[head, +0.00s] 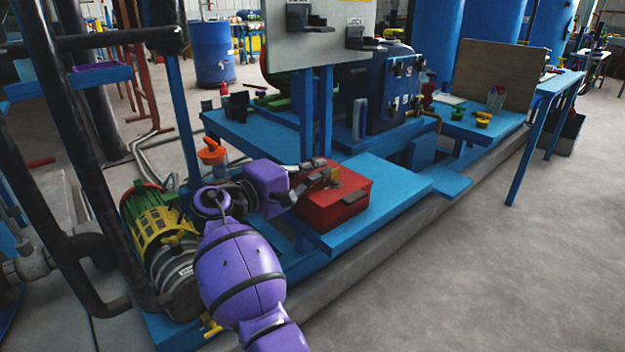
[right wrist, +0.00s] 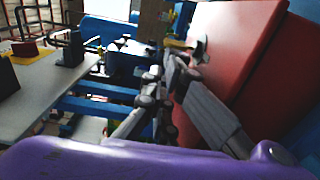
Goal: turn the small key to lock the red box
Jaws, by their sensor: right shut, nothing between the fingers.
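The red box (head: 338,212) sits on the blue bench in the head view, with a dark fitting on its lid. It fills the right side of the right wrist view (right wrist: 235,45). My right gripper (head: 322,172) is shut and empty at the box's back left edge. In the right wrist view its fingertips (right wrist: 166,72) are just left of the box face. A small yellowish piece (right wrist: 177,43) shows beyond the fingertips beside a pale plate (right wrist: 199,50) on the box. I cannot tell for sure that it is the key, or whether the fingers touch it. My left gripper is not in view.
The blue bench (head: 395,185) has free room right of the box. A grey panel (head: 325,40) on blue posts stands behind it. An orange-lidded jar (head: 213,160) and a green and yellow motor (head: 160,225) are close to my right arm.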

